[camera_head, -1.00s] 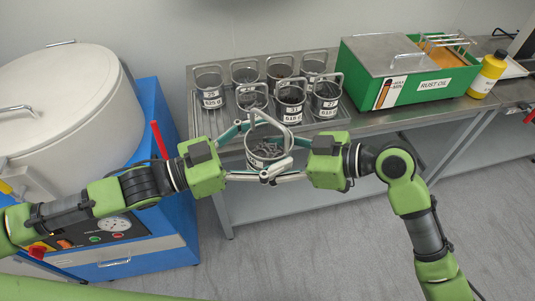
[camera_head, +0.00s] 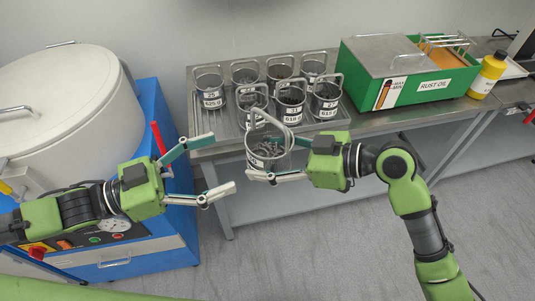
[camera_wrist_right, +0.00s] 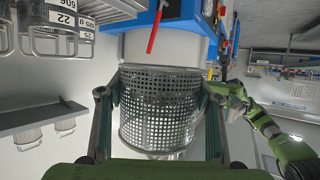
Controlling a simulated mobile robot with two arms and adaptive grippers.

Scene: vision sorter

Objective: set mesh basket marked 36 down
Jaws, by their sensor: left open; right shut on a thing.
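A mesh basket (camera_head: 264,150) with dark parts in it and a raised wire handle hangs in front of the steel table (camera_head: 385,123). My right gripper (camera_head: 264,160) is shut on its sides and holds it in the air. The basket (camera_wrist_right: 160,108) also fills the middle of the right wrist view, between the two fingers. I cannot read a 36 on it; the side toward me is partly covered by a finger. My left gripper (camera_head: 217,164) is open and empty, its fingers pointing at the basket from the left, clear of it.
Several similar labelled baskets, one marked 22 (camera_head: 209,90), stand close together on the table. A green rust oil tank (camera_head: 433,86) and a yellow bottle (camera_head: 488,74) are to their right. A blue machine with a white drum (camera_head: 65,100) stands at left.

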